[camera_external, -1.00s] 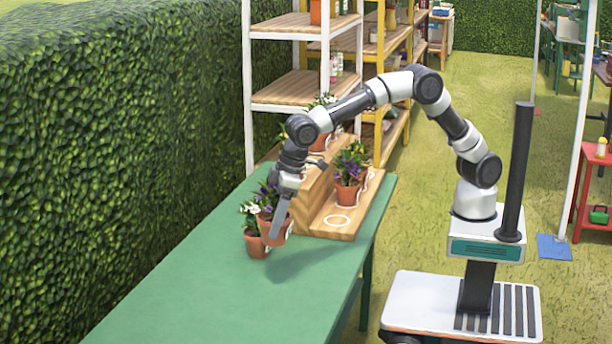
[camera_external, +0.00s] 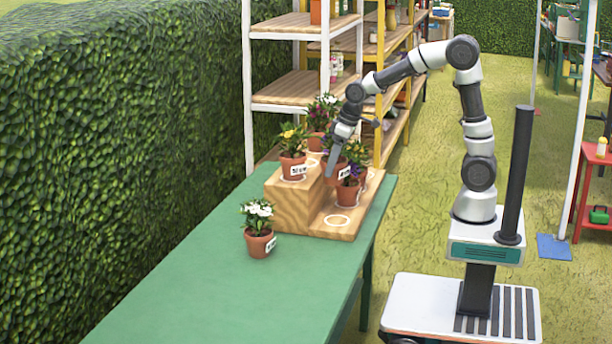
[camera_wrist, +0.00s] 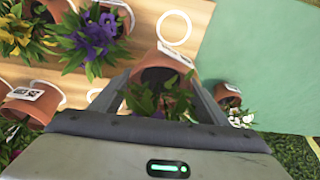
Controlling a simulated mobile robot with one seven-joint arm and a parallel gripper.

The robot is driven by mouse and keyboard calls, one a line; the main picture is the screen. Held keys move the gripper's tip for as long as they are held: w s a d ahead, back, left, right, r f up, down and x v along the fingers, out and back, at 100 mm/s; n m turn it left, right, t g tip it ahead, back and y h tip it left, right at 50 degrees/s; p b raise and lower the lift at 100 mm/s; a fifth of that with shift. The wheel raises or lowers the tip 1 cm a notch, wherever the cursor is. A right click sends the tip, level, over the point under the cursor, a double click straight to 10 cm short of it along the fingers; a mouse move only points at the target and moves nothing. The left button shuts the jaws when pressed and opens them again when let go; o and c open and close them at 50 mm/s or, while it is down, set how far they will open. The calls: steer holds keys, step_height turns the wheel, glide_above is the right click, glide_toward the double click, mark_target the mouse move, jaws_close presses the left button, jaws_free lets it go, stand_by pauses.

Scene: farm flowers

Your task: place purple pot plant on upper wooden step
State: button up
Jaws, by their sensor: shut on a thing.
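The wooden step stand (camera_external: 295,206) has an upper step at its left and a lower step at its right. My gripper (camera_external: 333,165) is shut on a terracotta pot (camera_external: 332,168), above the stand near the division between the steps. In the wrist view my gripper (camera_wrist: 165,85) has its fingers around this held pot (camera_wrist: 150,58); leaves and a little purple show in it. A second purple plant (camera_wrist: 97,36) stands on the lower step. On the upper step, a yellow-flowered pot (camera_external: 292,166) is in front and a pink-and-white one (camera_external: 318,138) behind.
A white-flowered pot (camera_external: 260,243) stands on the green table (camera_external: 190,290), left of the stand. A white ring (camera_external: 338,221) on the lower step is empty. The table's front left is clear. A shelf rack (camera_external: 287,95) stands behind the table, and a hedge runs along the left.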

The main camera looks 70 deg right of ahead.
steer(key=s+d+f+p, duration=0.2)
steer(key=d+f, duration=0.1)
steer(key=d, duration=0.2)
steer(key=w+d+r+m+h+p, duration=0.1)
steer(key=w+d+r+m+p, duration=0.15)
steer(key=w+r+p, duration=0.4)
steer(key=w+d+r+m+p, duration=0.2)
steer(key=w+d+r+p, duration=0.25)
steer(key=w+r, duration=0.3)
steer(key=x, duration=0.3)
steer(key=s+x, duration=0.1)
steer(key=x, duration=0.2)
steer(key=a+x, duration=0.1)
steer(key=x, duration=0.2)
steer(key=shift+s+f, duration=0.3)
steer(key=shift+f, duration=0.25)
steer(key=shift+f+b, duration=0.15)
steer(key=shift+b, duration=0.2)
steer(key=o, duration=1.4)
